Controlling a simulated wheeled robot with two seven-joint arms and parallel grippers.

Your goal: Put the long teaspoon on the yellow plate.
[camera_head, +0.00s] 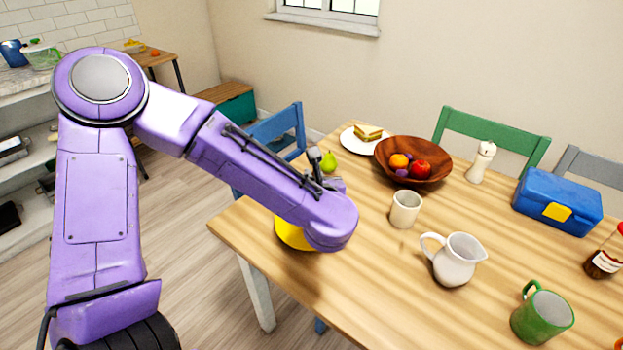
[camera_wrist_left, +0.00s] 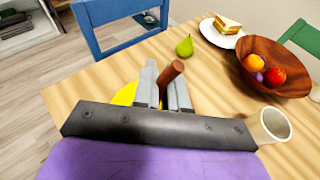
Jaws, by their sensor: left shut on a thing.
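The yellow plate (camera_head: 291,234) lies on the near left part of the wooden table, partly covered by my left wrist. It also shows in the left wrist view (camera_wrist_left: 124,95), just left of my fingers. My left gripper (camera_wrist_left: 164,88) is over the plate area, shut on a brown, rod-like handle (camera_wrist_left: 173,71), which I take to be the long teaspoon's. The handle sticks up at a tilt between the fingers. The spoon's lower end is hidden, so I cannot tell if it touches the plate. In the head view my arm hides the fingers. My right gripper is not in view.
A green pear (camera_head: 328,162), a white plate with a sandwich (camera_head: 369,132) and a wooden fruit bowl (camera_head: 441,176) lie beyond. A beige cup (camera_head: 405,209) and white jug (camera_head: 456,260) stand to the right. A blue chair (camera_head: 272,130) stands behind the table's left edge.

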